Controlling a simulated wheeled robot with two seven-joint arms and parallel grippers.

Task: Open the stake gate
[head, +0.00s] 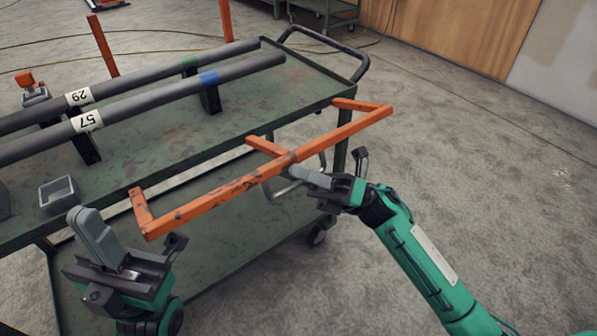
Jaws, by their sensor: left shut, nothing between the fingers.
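The orange stake gate (229,190) is a worn bar frame along the near side of the green cart, with short arms at its ends and middle. Its thin metal handle (284,190) is a loop near the middle. My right gripper (306,177) is at this handle, its grey fingers overlapping the loop and pointing left. The fingers hide part of the handle, and I cannot tell whether they grip it. My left gripper (97,234) is shut and empty, pointing up in front of the gate's left end, apart from it.
Two grey pipes, labelled 29 (79,97) and 57 (87,121), lie on supports on the green cart (290,88). A small grey tray (59,194) sits at the cart's left. Orange posts (102,46) stand on the far side. The floor at right is clear.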

